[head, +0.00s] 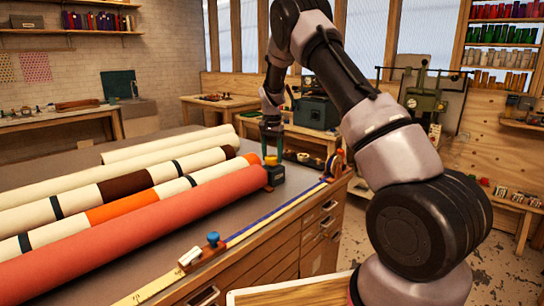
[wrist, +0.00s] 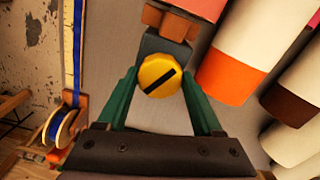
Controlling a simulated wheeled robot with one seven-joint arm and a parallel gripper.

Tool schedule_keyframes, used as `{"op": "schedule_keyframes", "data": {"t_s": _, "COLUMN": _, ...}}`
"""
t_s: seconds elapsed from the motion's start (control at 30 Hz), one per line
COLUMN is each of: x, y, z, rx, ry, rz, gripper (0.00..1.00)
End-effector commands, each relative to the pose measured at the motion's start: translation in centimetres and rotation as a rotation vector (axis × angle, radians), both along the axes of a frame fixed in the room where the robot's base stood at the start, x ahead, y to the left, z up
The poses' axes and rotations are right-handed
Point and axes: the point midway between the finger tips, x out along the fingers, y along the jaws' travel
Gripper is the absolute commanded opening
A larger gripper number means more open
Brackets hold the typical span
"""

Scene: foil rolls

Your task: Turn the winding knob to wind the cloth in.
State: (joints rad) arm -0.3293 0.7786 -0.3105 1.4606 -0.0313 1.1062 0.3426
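The winding knob (head: 271,160) is a small yellow disc on top of a dark block at the right end of the coral cloth roll (head: 130,235). In the wrist view the knob (wrist: 160,75) carries a black bar that slants up to the right. My gripper (head: 271,147) comes down from above onto the knob. In the wrist view its green fingers (wrist: 160,80) are spread, one on each side of the knob. Narrow gaps seem to show, but I cannot tell whether either finger touches it.
Several cream rolls with orange, brown and dark bands lie behind the coral roll on the grey table (head: 215,225). A blue and yellow strip (head: 270,228) runs along the table's front edge, with a spool (wrist: 62,128) beside the gripper. A blue knob (head: 213,239) stands nearer me.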

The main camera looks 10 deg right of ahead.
Motion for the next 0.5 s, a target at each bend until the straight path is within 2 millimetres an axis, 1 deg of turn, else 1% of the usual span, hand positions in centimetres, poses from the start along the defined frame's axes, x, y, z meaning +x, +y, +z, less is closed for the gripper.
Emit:
{"op": "schedule_keyframes", "data": {"t_s": 0.03, "x": 0.0, "y": 0.0, "z": 0.0, "rx": 0.001, "ry": 0.001, "rz": -0.001, "gripper": 0.89}}
{"op": "schedule_keyframes", "data": {"t_s": 0.07, "x": 0.0, "y": 0.0, "z": 0.0, "rx": 0.001, "ry": 0.001, "rz": 0.0, "gripper": 0.96}}
{"op": "schedule_keyframes", "data": {"t_s": 0.37, "x": 0.0, "y": 0.0, "z": 0.1, "rx": 0.0, "ry": 0.0, "rz": 0.001, "gripper": 0.96}}
{"op": "schedule_keyframes", "data": {"t_s": 0.47, "x": 0.1, "y": 0.0, "z": 0.7, "rx": 0.001, "ry": -0.002, "rz": 0.001, "gripper": 0.96}}
{"op": "schedule_keyframes", "data": {"t_s": 0.5, "x": 0.1, "y": 0.0, "z": 1.2, "rx": 0.001, "ry": -0.003, "rz": 0.002, "gripper": 0.96}}
